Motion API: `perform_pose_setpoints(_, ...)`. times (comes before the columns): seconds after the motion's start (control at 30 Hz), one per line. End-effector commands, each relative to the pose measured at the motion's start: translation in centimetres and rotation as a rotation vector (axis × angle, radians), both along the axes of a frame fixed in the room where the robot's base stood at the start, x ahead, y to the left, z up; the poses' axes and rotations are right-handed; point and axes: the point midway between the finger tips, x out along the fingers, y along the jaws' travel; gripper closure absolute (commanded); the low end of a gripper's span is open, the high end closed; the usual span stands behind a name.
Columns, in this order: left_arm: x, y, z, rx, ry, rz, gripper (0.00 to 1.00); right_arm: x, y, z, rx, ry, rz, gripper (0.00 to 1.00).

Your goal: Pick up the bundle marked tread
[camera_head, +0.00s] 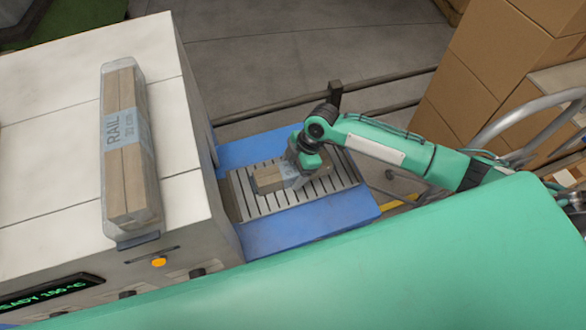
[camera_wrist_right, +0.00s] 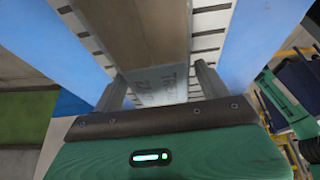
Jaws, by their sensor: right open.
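A short wooden bundle (camera_head: 268,179) in clear wrap lies on the slotted grey plate, partly hidden by my right gripper (camera_head: 306,167). In the right wrist view the bundle (camera_wrist_right: 145,35) runs away from me, and its pale label shows letters that look like the start of "TREAD". My right gripper (camera_wrist_right: 160,82) is open, with one finger on each side of the bundle's labelled near end. Whether the fingers touch it I cannot tell. My left gripper is out of view.
A longer wrapped bundle marked RAIL (camera_head: 128,150) lies on the white machine (camera_head: 60,100) at the left. The slotted plate (camera_head: 243,205) sits on a blue table (camera_head: 300,228). A dark rail runs behind. Cardboard boxes (camera_head: 490,50) stand at the right.

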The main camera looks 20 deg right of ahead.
Motion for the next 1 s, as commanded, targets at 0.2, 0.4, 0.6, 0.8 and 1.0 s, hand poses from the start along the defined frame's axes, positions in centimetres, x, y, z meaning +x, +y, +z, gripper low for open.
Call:
perform_pose_setpoints(0.2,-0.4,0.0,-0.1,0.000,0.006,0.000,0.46,0.0,0.0,-0.1,0.000,0.000,0.000,0.30)
perform_pose_setpoints(0.4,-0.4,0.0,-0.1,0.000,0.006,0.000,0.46,0.0,0.0,0.0,0.000,0.000,0.000,0.69)
perform_pose_setpoints(0.6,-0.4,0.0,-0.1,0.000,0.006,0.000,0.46,0.0,0.0,0.0,0.001,-0.001,0.000,0.83)
perform_pose_setpoints(0.8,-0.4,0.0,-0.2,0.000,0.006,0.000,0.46,0.1,0.0,0.3,0.001,-0.002,0.000,0.83)
perform_pose_setpoints(1.0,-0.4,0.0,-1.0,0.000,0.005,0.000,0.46,0.1,0.0,2.2,0.002,-0.004,0.000,0.83)
